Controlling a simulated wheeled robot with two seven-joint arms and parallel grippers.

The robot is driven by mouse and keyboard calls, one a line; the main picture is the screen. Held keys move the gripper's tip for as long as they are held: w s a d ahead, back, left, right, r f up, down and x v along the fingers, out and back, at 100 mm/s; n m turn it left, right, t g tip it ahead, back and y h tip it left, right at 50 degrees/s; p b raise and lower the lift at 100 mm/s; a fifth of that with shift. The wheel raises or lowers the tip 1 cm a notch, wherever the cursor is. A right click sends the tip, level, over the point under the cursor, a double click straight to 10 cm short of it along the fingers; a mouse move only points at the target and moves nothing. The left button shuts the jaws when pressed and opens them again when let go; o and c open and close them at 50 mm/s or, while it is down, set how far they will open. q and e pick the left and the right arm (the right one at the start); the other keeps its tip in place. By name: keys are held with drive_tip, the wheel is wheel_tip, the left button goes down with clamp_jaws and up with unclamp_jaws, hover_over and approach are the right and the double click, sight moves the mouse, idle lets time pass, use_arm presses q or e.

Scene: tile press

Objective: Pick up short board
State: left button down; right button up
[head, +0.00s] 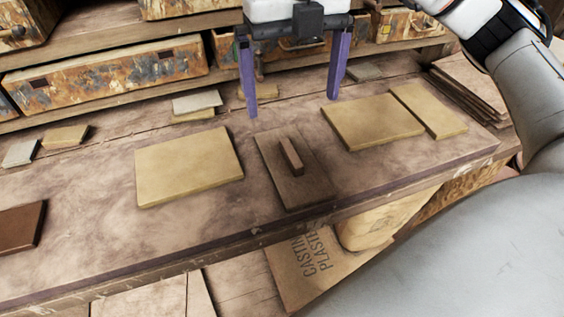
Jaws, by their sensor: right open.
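A dark brown board (273,162) with a raised block handle (291,157) lies flat at the middle of the workbench. A wide tan board (190,165) lies to its left. Another wide tan board (372,121) lies to its right, with a narrower tan board (428,110) beside it. I cannot tell for sure which is the short board. My right gripper (293,107) is open and empty, its two purple fingers pointing down, shown just beyond the dark board and apart from it. My left gripper is not in view.
Small tiles (197,101) lie at the back of the workbench (100,240), more at the left. A brown slab (20,227) is at the left edge. A stack of thin dark sheets (466,94) lies far right. Paint-worn drawers (110,70) line the back. A plaster bag (315,265) is below.

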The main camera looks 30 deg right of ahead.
wheel_tip(320, 180, down, 5)
drive_tip(key=b, duration=0.3)
drive_tip(key=shift+b, duration=0.35)
drive_tip(key=b, duration=0.1)
hover_over(292, 152)
drive_tip(key=f, duration=0.4)
drive_tip(key=shift+s+a+f, duration=0.2)
drive_tip(key=shift+f, duration=0.1)
drive_tip(key=f, duration=0.5)
drive_tip(key=shift+w+d+f, duration=0.1)
drive_tip(key=shift+w+d, duration=0.05)
drive_tip(key=shift+w, duration=0.1)
drive_tip(key=c, duration=1.2)
